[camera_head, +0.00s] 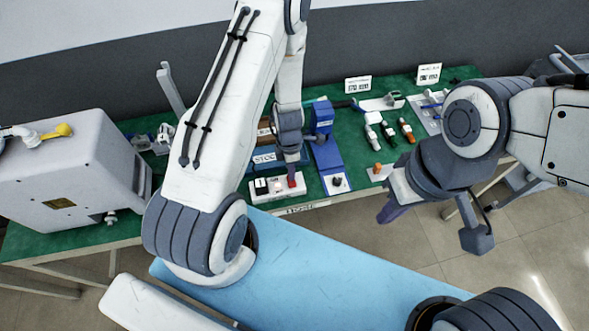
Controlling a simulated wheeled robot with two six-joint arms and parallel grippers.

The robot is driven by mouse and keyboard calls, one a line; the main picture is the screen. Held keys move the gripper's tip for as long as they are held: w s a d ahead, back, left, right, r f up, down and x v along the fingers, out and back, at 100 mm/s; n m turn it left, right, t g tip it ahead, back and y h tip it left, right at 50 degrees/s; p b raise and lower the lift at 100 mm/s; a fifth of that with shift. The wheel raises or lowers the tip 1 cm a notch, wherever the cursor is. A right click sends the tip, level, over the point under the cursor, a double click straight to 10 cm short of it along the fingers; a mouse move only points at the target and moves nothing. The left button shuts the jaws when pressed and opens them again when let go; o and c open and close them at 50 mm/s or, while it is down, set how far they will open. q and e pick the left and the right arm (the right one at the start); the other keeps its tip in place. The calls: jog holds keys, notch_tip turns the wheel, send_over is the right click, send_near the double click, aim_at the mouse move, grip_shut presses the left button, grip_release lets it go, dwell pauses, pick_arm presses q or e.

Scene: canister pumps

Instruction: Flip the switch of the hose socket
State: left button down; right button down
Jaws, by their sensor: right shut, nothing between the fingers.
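A white socket strip (277,188) lies at the table's front edge, with dark and light parts on its left and a red part (294,181) at its right end. I cannot tell for sure that it is the hose socket, nor how its switch is set. My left gripper (291,177) points down right over the red part and hides some of it; contact and its opening are unclear. My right gripper (388,212) is shut and empty, in front of the table's edge to the right.
A blue stand (326,152) with a black knob on a white plate (337,183) stands just right of the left gripper. Several small handled tools (388,132) and label cards (358,84) lie farther right on the green table (450,76).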

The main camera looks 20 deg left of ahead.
pick_arm(q)
jog(key=shift+s+d+f+b, duration=0.2)
jog(key=shift+s+d+b, duration=0.1)
jog(key=shift+s+b, duration=0.4)
jog(key=shift+s+d+r, duration=0.15)
jog(key=shift+d, duration=0.05)
jog(key=shift+r, duration=0.15)
notch_tip(320, 180, up, 14)
jog(key=w+p, duration=0.1)
jog(key=p, duration=0.9)
jog(key=shift+a, duration=0.4)
jog(key=shift+w, duration=0.1)
